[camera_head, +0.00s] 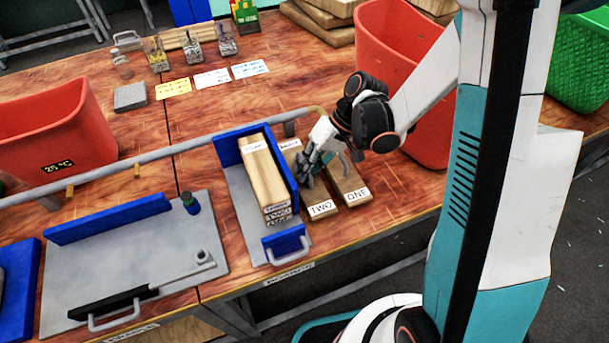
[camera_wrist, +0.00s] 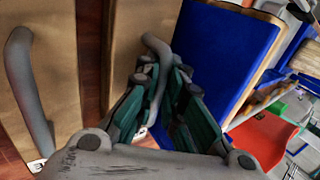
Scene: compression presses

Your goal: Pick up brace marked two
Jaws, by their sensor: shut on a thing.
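The wooden brace marked TWO (camera_head: 320,208) lies on the table between the blue-walled press and the brace marked ONE (camera_head: 357,196). My gripper (camera_head: 312,168) is over brace TWO, with its fingers down at the handle. In the wrist view my gripper (camera_wrist: 160,100) is shut on the grey bent handle (camera_wrist: 157,62) of brace TWO (camera_wrist: 127,40). The brace still appears to be at table level. Brace ONE, with its own handle (camera_wrist: 27,80), lies beside it at the left of the wrist view. The fingers hide part of the gripped handle.
The press with blue walls (camera_head: 227,148) holds wooden boards (camera_head: 262,172) close to the left of brace TWO. A red bin (camera_head: 400,45) stands behind my arm, another red bin (camera_head: 50,130) at the left. A grey rail crosses the table.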

